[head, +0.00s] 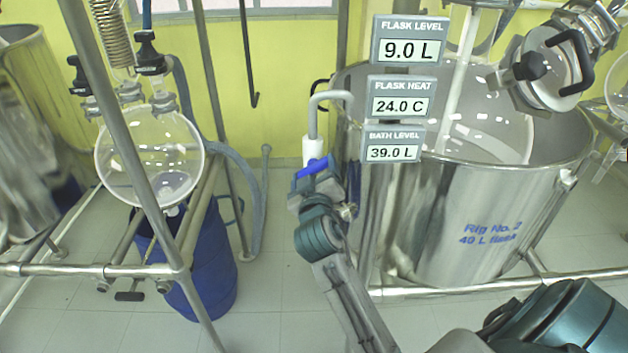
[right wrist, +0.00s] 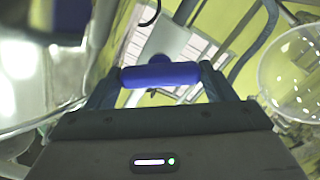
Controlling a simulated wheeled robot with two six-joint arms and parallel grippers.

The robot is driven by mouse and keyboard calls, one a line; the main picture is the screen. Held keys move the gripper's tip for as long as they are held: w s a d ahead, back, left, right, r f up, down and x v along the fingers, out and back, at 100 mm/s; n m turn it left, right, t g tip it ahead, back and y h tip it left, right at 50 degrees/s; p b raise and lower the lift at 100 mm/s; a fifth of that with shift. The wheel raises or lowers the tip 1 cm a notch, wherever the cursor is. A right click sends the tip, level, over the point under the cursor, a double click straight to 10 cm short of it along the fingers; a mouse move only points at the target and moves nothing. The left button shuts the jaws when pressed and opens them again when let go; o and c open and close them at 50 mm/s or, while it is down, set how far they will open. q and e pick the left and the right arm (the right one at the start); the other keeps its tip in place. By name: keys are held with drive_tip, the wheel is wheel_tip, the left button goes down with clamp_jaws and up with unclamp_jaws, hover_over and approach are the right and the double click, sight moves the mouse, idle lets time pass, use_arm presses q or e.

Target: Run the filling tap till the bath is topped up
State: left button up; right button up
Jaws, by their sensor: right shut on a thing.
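The filling tap (head: 313,148) stands at the left rim of the bath, with a grey pipe bent over the rim, a white sleeve and a blue lever. My right gripper (head: 314,171) is shut on the tap's blue lever. The right wrist view shows the blue lever (right wrist: 160,75) between the two fingers. The bath (head: 455,215) is a large steel vessel marked "Rig No. 2, 40 L flask". The bath level display (head: 394,146) reads 39.0 L. The water surface cannot be made out clearly. My left gripper is not in view.
The flask level display (head: 410,41) reads 9.0 L and the flask heat display (head: 403,99) 24.0 C. At left, a round glass flask (head: 150,158) hangs in a metal frame above a blue drum (head: 205,275). Steel rails run low across the floor.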

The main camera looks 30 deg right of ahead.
drive_tip(key=m+b, duration=0.3)
drive_tip(key=m, duration=0.1)
drive_tip(key=shift+f, duration=0.15)
drive_tip(key=shift+m+b, duration=0.45)
drive_tip(key=shift+m, duration=0.55)
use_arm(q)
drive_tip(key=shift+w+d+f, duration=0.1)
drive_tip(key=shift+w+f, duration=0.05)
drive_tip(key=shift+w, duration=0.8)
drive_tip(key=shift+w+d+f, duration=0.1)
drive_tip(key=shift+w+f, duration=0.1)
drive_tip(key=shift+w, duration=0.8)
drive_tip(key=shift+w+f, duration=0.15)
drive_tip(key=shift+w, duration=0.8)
use_arm(e)
drive_tip(key=shift+m, duration=0.4)
drive_tip(key=o, duration=1)
